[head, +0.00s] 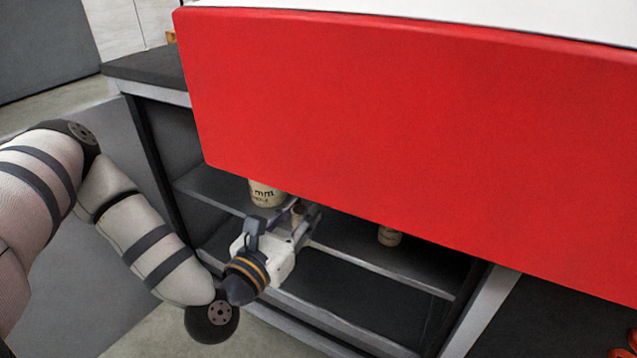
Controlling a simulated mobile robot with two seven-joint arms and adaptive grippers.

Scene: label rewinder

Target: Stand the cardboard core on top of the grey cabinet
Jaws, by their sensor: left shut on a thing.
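My left gripper (304,215) reaches into the open shelving under the red panel and is shut on a small tan piece (298,212), which looks like a cardboard core. The fingers hide most of it. A larger tan cylinder with "mm" print (266,193) stands on the shelf just behind and left of the gripper. A smaller tan cylinder (389,236) stands further right on the shelf. A dark grey block at the top left (42,45) may be the grey cabinet; only part of it shows. My right gripper is out of view.
A large red panel (420,140) overhangs the shelving and hides its upper part. The shelving has a dark top (148,66), a middle shelf (215,190) and a pale right post (482,312). A red object (624,349) shows at the bottom right corner.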

